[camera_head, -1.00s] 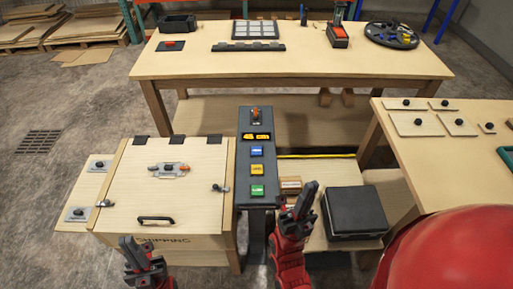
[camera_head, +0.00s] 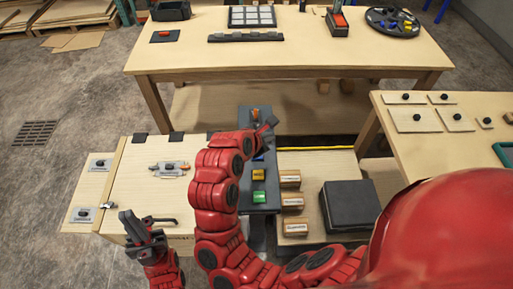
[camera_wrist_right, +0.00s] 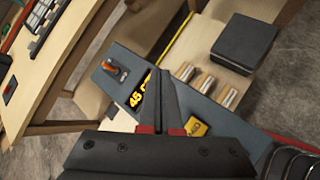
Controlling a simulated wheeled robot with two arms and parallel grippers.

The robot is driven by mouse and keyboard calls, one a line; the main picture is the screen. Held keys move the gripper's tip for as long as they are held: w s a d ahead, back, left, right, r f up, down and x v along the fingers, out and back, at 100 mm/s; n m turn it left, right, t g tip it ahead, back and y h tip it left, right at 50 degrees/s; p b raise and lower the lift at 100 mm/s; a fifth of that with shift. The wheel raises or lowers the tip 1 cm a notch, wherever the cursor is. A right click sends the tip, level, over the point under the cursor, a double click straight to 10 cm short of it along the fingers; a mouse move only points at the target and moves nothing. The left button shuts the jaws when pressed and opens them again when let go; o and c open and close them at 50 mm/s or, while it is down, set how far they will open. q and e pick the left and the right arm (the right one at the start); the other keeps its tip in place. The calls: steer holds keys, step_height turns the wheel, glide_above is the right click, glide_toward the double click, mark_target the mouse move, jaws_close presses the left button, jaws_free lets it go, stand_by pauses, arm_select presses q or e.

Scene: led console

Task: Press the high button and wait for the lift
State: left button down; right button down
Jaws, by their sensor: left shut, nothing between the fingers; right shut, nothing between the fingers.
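The dark console (camera_head: 262,207) stands in the middle of the head view, with a yellow button (camera_head: 258,174) and a green button (camera_head: 259,197). A sliver of blue button (camera_head: 258,158) shows above them, mostly hidden by my right arm. In the right wrist view, an amber-digit display (camera_wrist_right: 137,97), an orange-knobbed control (camera_wrist_right: 111,66) and the yellow button (camera_wrist_right: 195,128) show. My right gripper (camera_head: 268,124) is shut and empty over the console's upper part; its fingertips (camera_wrist_right: 165,72) hide part of the panel. Contact cannot be told. My left gripper (camera_head: 138,223) is shut and empty, low at the left.
A wooden chest (camera_head: 135,190) with a handle is left of the console. Right of it, a low board bears several small boxes (camera_head: 292,201) and a black case (camera_head: 350,206). A long workbench (camera_head: 290,56) stands behind, another table (camera_head: 445,145) at right.

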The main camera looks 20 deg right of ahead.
steer(key=shift+t+y, duration=0.5)
steer(key=shift+y, duration=0.2)
steer(key=w+a, duration=0.1)
steer(key=w+a+r, duration=0.1)
steer(key=a, duration=0.1)
steer(key=shift+a, duration=0.25)
steer(key=shift+m, duration=0.3)
step_height(320, 180, down, 8)
steer(key=b, duration=0.3)
steer(key=shift+w+f+b, duration=0.1)
steer(key=shift+f+b, duration=0.35)
steer(key=shift+b, duration=0.45)
steer(key=shift+r, duration=0.1)
stand_by(0.4)
